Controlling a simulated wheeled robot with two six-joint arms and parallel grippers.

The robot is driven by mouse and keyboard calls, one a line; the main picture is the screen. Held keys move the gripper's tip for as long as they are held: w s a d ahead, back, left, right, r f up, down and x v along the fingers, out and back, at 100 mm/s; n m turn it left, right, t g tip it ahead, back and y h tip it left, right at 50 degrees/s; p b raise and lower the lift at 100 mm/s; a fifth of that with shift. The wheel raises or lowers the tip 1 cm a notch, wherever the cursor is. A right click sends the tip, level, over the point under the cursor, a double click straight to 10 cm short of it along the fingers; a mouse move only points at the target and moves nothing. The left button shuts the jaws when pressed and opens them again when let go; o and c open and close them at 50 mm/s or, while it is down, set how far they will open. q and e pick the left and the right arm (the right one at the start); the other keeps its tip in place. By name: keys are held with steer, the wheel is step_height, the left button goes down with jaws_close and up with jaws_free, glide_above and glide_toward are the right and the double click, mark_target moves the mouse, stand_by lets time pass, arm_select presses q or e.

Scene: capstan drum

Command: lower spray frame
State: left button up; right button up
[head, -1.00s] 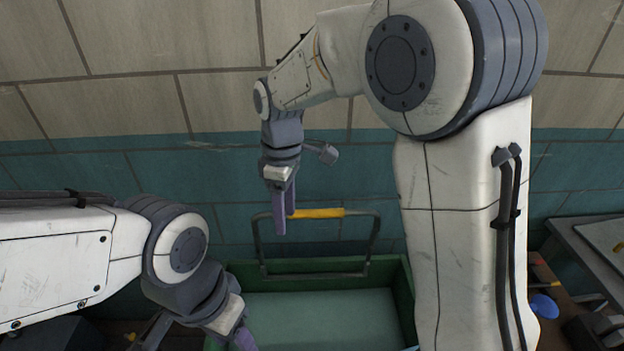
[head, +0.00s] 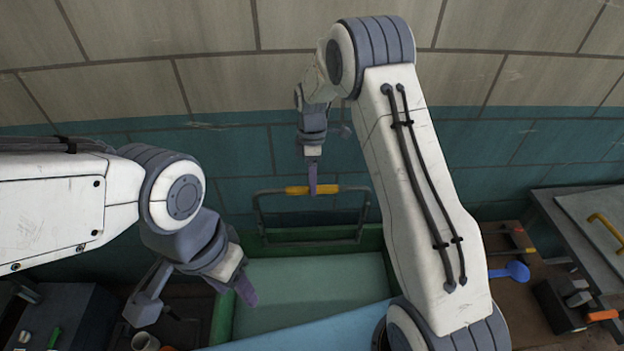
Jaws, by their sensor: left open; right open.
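The spray frame (head: 258,219) is a dark metal frame with a yellow grip (head: 297,190) on its top bar. It stands upright at the back of a green tank (head: 222,318) with a pale green inside. My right gripper (head: 312,190) points down at the yellow grip, its purple fingers overlapping it in the head view; whether they touch it I cannot tell. It is open. My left gripper (head: 234,287) is open and empty over the tank's left side, its purple fingertip pointing down and right.
A light blue surface (head: 310,330) crosses the tank's near side. On the right are a blue scoop-like item (head: 515,271) and a grey lidded box (head: 590,225) with a yellow handle. A cup (head: 145,341) stands at lower left. A tiled wall is behind.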

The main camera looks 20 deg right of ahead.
steer(key=shift+s+f, duration=0.1)
steer(key=shift+f, duration=0.6)
jaws_close()
stand_by(1.0)
